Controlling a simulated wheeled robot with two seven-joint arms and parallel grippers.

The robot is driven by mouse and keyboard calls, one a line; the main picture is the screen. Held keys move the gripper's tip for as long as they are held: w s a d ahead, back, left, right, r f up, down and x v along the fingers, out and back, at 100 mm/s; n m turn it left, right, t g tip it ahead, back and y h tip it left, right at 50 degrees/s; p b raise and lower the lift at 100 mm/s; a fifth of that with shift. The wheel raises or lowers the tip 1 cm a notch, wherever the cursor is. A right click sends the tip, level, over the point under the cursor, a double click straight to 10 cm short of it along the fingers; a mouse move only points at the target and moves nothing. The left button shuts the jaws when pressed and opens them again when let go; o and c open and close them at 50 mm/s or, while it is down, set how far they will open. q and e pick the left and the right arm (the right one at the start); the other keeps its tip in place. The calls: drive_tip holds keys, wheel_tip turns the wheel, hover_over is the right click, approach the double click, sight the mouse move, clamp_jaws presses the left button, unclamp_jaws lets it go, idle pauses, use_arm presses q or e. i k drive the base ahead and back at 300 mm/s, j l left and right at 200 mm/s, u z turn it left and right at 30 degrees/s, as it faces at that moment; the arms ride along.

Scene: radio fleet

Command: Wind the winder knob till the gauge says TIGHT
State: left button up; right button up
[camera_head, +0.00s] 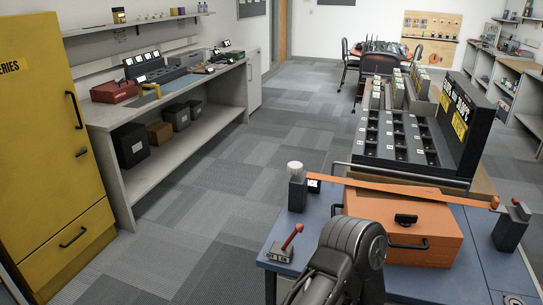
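A blue-topped cart or table (325,215) stands at the lower right. At its left a dark post (297,195) carries a pale round cap (295,168), which looks like the winder knob. Beside it is a small dark box with a white face (313,183), which looks like the gauge; its reading is too small to make out. An orange strap (400,189) runs from there across to a dark post with a red-tipped lever (511,226) at the right. One of my black arm links shows at the bottom centre. Neither gripper is visible.
An orange case (405,222) sits under the strap, before a black slotted rack (398,135). A red lever on a small block (288,245) stands at the front left corner. A yellow cabinet (40,130) and a workbench (165,95) line the left. Carpet between is clear.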

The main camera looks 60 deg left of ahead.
sight(294, 168)
drive_tip(key=k+j, duration=0.25)
drive_tip(key=j, duration=0.2)
drive_tip(key=k+j, duration=0.25)
drive_tip(key=j, duration=0.2)
drive_tip(key=k+j, duration=0.3)
drive_tip(key=i+j, duration=0.05)
drive_tip(key=j, duration=0.05)
